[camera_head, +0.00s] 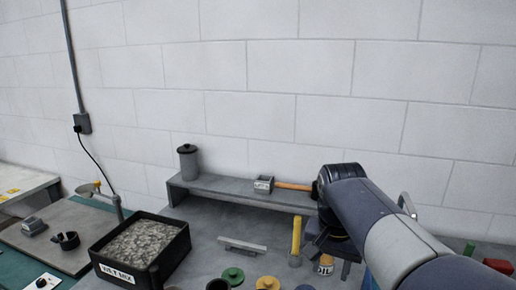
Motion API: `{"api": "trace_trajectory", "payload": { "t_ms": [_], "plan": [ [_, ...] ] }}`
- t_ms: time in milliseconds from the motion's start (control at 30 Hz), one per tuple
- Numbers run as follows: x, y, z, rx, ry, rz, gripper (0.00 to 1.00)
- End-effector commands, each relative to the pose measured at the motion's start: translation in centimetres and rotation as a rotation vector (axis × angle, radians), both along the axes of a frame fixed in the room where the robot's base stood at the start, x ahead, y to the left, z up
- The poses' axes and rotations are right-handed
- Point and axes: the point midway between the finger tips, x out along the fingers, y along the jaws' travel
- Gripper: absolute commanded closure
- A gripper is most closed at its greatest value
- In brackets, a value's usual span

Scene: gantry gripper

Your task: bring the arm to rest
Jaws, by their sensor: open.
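My arm reaches in from the lower right over the grey workbench (205,243). My gripper (333,258) hangs below the dark wrist, pointing down, open. Its fingers are partly hidden and small in the picture. A small can with a lettered label (325,265) shows right behind or between the fingers; I cannot tell which. A yellow stick (296,236) stands upright in a clear holder just left of the gripper.
A grey shelf (235,195) along the wall bears a dark canister (187,162), a small grey box (263,184) and a wooden-handled tool (293,187). A black bin of gravel (182,257) stands left. A green block (469,249) and red block (498,266) lie right.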

Motion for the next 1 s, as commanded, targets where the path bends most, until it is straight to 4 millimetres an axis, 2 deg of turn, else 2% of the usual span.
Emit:
{"api": "trace_trajectory", "payload": {
  "t_ms": [33,333,1000],
  "plan": [
    [0.1,0.0,-1.3,0.001,0.002,0.001,0.56],
    [0.1,0.0,-3.5,0.001,0.002,0.002,0.56],
    [0.0,0.0,-3.4,0.009,-0.014,-0.001,0.56]
  ]
}}
